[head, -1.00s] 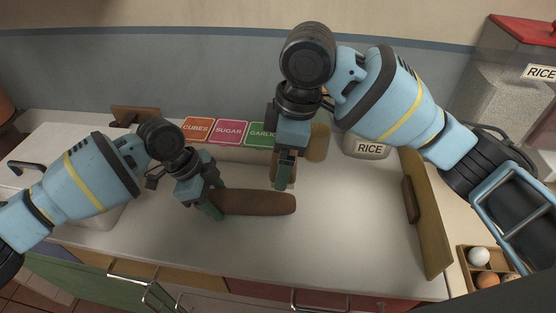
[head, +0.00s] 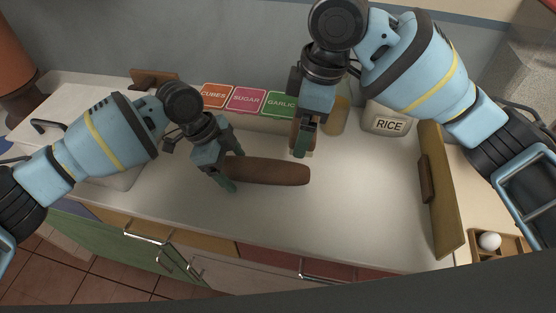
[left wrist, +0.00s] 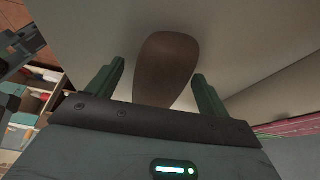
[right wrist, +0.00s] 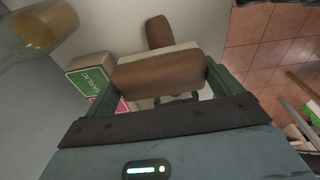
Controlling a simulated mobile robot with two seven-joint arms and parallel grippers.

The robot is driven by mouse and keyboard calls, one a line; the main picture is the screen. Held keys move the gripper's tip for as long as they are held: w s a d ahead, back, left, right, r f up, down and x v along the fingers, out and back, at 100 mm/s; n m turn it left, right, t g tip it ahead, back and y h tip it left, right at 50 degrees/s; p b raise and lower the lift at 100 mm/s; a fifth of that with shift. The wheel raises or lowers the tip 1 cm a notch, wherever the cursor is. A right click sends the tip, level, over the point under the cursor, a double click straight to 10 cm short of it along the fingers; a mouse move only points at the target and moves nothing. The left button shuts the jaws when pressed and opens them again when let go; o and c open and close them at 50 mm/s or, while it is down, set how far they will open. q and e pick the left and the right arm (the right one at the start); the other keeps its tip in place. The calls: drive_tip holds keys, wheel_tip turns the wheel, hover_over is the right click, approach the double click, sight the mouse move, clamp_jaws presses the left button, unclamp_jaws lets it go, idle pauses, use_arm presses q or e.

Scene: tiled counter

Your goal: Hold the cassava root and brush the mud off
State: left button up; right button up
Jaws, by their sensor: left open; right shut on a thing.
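The brown cassava root (head: 270,171) lies lengthwise on the pale counter in the head view. My left gripper (head: 232,168) is open at its left end, with a finger on each side. In the left wrist view the root (left wrist: 165,68) sits between the spread fingers, with gaps on both sides. My right gripper (head: 302,145) is shut on a wooden brush with pale bristles (right wrist: 160,72), behind the root. The root's end (right wrist: 159,32) also shows beyond the brush in the right wrist view. Mud cannot be told from the root's brown skin.
Labelled containers for cubes (head: 215,96), sugar (head: 247,98) and garlic (head: 281,103) stand along the back wall. A rice jar (head: 388,120) stands at back right. A wooden board (head: 440,195) leans at the right end. The counter right of the root is clear.

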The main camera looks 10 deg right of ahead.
use_arm(q)
drive_tip(key=v, duration=1.2)
drive_tip(key=shift+s, duration=0.15)
use_arm(e)
drive_tip(key=shift+s, duration=0.1)
